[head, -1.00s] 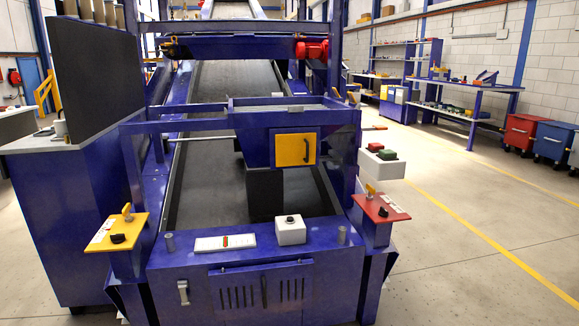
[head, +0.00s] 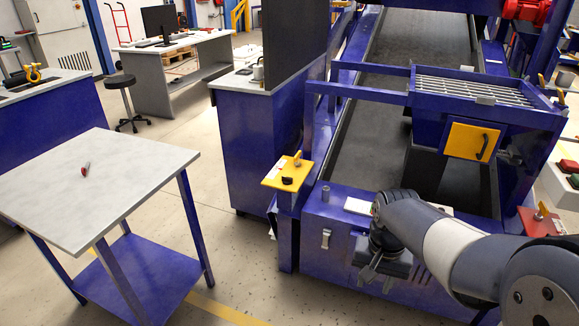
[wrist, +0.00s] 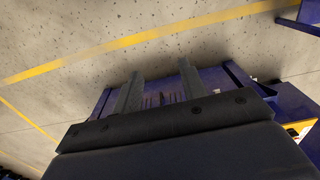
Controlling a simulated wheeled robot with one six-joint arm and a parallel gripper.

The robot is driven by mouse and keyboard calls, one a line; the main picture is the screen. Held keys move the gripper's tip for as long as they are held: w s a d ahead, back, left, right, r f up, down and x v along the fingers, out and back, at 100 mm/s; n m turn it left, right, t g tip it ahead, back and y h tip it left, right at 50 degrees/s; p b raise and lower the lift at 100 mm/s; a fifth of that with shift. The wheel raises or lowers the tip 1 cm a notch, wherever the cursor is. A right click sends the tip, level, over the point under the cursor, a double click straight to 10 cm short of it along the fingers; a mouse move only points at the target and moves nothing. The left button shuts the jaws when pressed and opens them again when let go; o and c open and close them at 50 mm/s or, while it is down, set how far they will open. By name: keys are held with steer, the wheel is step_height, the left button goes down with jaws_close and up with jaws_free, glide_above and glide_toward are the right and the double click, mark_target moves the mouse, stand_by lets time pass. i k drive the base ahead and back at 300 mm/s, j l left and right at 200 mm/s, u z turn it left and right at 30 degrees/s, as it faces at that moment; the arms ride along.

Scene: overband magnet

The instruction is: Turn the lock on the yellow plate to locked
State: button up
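The yellow plate (head: 273,178) sits on a blue post at the left front corner of the conveyor frame in the head view. On it are a black knob (head: 287,181), a yellow lever-like piece (head: 297,158) and a white label. Which way the lock points is too small to tell. My gripper (head: 370,282) hangs in front of the blue front panel, to the right of and below the plate, apart from it. In the wrist view my gripper's two fingers (wrist: 160,88) are spread with nothing between them.
A grey-topped table (head: 100,185) with a small red item (head: 85,169) stands at left. A blue cabinet with a dark panel (head: 295,45) stands behind the plate. A red plate (head: 537,222) is at right, beyond my arm. Floor between table and conveyor is clear.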

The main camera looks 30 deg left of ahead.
mark_target(287, 180)
steer(key=i+j, duration=0.2)
steer(key=j, duration=0.2)
steer(key=i+j, duration=0.15)
steer(key=j, duration=0.2)
steer(key=i+j, duration=0.2)
steer(key=j, duration=0.2)
steer(key=i+j, duration=0.2)
steer(key=j, duration=0.15)
steer(key=i+j+z, duration=0.1)
steer(key=j, duration=0.3)
steer(key=i+j, duration=0.2)
steer(key=j, duration=0.15)
